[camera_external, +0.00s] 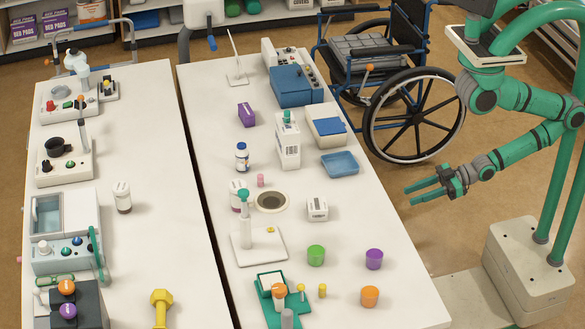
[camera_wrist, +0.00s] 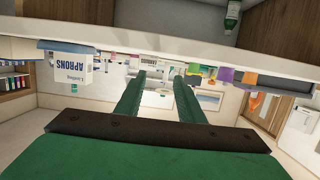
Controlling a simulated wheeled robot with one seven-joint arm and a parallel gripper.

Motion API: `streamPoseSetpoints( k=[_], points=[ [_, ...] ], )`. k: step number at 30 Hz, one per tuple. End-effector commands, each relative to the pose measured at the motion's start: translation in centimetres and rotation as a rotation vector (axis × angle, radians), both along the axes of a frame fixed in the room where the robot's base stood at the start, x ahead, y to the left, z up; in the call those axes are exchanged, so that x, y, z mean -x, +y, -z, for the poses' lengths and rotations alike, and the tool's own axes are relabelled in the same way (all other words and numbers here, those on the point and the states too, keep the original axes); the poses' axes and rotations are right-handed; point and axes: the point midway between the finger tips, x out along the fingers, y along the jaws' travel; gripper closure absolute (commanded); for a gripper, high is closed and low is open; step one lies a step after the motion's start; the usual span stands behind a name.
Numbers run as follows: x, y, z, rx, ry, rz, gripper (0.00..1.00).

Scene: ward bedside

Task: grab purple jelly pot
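The purple jelly pot (camera_external: 374,259) stands upright on the white table near its right edge, between a green pot (camera_external: 316,255) and an orange pot (camera_external: 370,296). My gripper (camera_external: 410,195) is open and empty, off the table's right side, above and to the right of the purple pot in the picture. In the wrist view, which looks upside down, my green fingers (camera_wrist: 160,80) are apart with nothing between them. A small purple shape, likely the purple pot (camera_wrist: 226,74), shows right of the fingers, beside an orange one (camera_wrist: 249,78).
The right table (camera_external: 400,312) also holds a blue tray (camera_external: 340,164), a white box (camera_external: 317,208) and a white stand (camera_external: 258,248). A wheelchair (camera_external: 400,90) stands behind my gripper.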

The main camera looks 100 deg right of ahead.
Motion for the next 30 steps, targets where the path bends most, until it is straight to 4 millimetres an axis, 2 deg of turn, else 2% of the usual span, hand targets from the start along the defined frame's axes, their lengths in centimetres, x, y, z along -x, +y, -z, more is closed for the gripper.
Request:
streamPoseSetpoints(
  k=[13,17,18,26,30],
  points=[
    [0.0,0.0,0.0,0.000,0.000,0.000,0.65],
    [0.0,0.0,0.0,0.000,0.000,0.000,0.34],
    [0.0,0.0,0.0,0.000,0.000,0.000,0.32],
    [-0.1,0.0,0.0,0.000,0.000,0.000,0.32],
    [-1.4,-0.2,0.3,0.001,-0.002,0.003,0.32]
  ],
)
